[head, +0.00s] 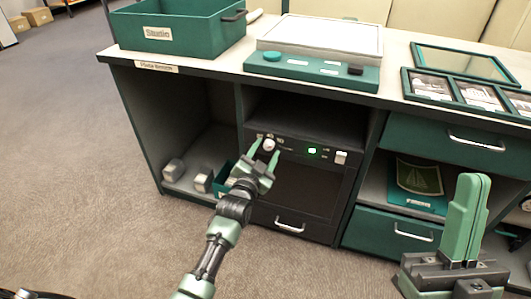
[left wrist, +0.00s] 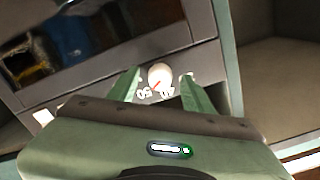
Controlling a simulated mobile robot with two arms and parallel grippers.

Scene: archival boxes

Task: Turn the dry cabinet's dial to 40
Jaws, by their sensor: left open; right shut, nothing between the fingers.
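The dry cabinet (head: 300,188) is a dark unit built into the counter, with a control strip along its top. Its dial (head: 269,145) is a small white knob at the strip's left, with small labels above it. My left gripper (head: 264,153) is open, with one fingertip on either side of the dial. In the left wrist view the white dial (left wrist: 159,74) shows between the fingertips, with a red mark pointing toward small white numbers; I cannot read the setting surely. Contact with the fingers cannot be told. My right gripper (head: 468,215) is shut and empty at the lower right.
A green lit display (head: 312,151) and a white switch (head: 341,157) sit right of the dial. An open shelf bay lies above the cabinet. The counter holds a green Studio bin (head: 180,25), a white-topped device (head: 320,40) and framed pictures (head: 480,96). Green drawers (head: 445,143) stand to the right.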

